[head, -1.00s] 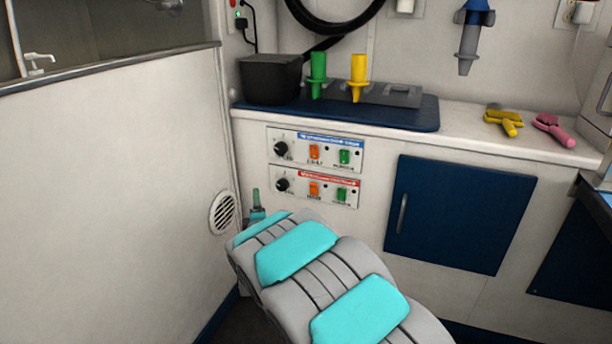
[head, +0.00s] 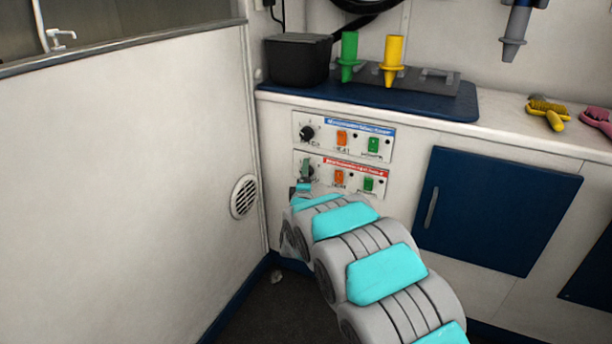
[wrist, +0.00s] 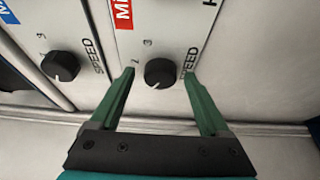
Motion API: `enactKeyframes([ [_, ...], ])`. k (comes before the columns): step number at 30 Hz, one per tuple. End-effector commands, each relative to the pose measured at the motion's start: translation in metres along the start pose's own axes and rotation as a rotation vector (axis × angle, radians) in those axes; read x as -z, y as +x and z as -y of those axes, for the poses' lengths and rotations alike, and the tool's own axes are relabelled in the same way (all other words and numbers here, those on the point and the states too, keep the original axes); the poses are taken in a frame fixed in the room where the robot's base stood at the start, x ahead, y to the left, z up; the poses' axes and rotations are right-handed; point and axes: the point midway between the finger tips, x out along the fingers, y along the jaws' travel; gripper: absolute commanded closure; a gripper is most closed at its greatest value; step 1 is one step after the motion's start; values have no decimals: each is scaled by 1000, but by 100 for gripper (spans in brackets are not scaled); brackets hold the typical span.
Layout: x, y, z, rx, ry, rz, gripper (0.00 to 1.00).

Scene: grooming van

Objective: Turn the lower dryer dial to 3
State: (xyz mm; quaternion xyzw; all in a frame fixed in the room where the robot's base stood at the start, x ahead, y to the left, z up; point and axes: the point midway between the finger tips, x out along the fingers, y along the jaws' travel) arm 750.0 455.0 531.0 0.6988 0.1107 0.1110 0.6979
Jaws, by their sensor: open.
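The lower dryer dial (wrist: 159,73) is a black round knob marked SPEED on the panel with the red label (head: 352,168). In the wrist view the numbers 2 and 3 show beside it. My gripper (wrist: 159,75) is open, with one green finger on each side of the dial; I cannot tell whether they touch it. The upper dial (head: 306,132), on the panel with the blue label (head: 360,128), also shows in the wrist view (wrist: 60,66), left of my gripper.
Orange (head: 339,177) and green (head: 369,184) switches sit right of the lower dial. The counter (head: 500,130) above holds a black bin (head: 297,62) and green and yellow nozzles. A side wall (head: 130,170) stands close on the left. A blue cupboard door (head: 490,210) is at right.

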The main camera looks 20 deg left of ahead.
Motion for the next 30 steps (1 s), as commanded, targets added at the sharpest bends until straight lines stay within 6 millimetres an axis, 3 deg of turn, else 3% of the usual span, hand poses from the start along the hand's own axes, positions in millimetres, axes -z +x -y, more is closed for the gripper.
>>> enactKeyframes([
  [11, 0, 4, 1, 1, -2, 0, 20],
  [30, 0, 4, 1, 2, -2, 0, 91],
])
